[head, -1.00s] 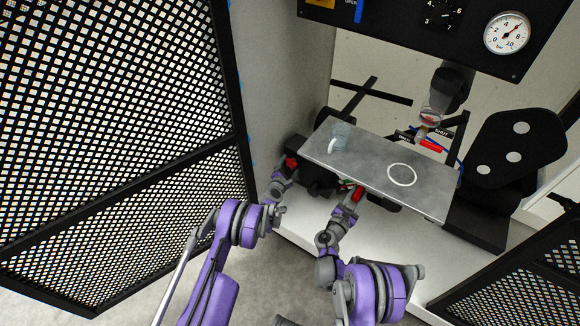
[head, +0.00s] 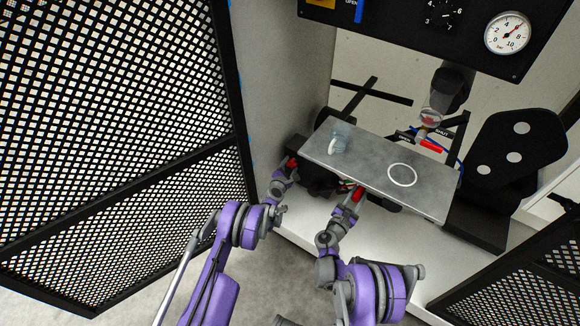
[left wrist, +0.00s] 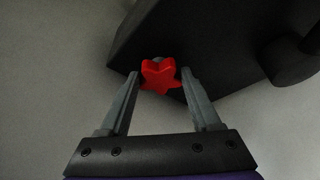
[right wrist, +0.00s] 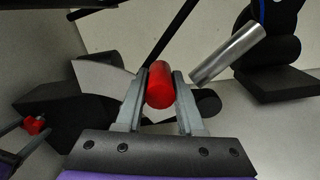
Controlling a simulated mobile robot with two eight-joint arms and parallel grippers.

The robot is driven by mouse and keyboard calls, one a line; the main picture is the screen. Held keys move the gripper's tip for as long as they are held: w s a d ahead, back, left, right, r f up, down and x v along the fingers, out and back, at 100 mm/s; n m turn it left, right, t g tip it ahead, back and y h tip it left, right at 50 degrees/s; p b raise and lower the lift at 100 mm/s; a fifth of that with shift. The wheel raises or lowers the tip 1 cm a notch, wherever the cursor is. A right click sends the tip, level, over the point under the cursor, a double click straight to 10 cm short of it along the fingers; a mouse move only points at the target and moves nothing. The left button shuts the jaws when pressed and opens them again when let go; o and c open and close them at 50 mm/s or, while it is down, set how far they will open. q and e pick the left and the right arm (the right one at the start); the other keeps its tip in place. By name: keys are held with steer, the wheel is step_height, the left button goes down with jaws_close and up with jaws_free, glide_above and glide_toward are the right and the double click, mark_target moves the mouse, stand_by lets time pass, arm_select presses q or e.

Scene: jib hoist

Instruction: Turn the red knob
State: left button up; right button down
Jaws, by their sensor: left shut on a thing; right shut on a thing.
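The red knob (left wrist: 158,76) is star-shaped and sits on the side of a dark block. In the left wrist view it lies between the fingertips of my left gripper (left wrist: 160,80), which is shut on it. In the head view the knob (head: 291,163) is small and partly covered by my left gripper (head: 288,170). My right gripper (right wrist: 158,92) is shut on a red cylindrical handle (right wrist: 160,84). In the head view my right gripper (head: 353,190) is at the near edge of the grey plate, with a bit of the handle (head: 358,193) showing.
The grey plate (head: 375,180) carries a clear mug (head: 338,138) and a white ring mark (head: 402,174). Behind it are a red lever (head: 431,146) and a panel with a pressure gauge (head: 507,33). Mesh panels (head: 110,130) stand at left and lower right.

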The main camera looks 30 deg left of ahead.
arm_select(q)
steer(key=shift+m+y, duration=0.3)
steer(key=shift+m, duration=0.2)
steer(key=o, duration=1.4)
steer(key=shift+c, duration=0.2)
steer(key=v, duration=1.2)
steer(key=shift+a+f, duration=0.1)
steer(key=shift+f, duration=0.05)
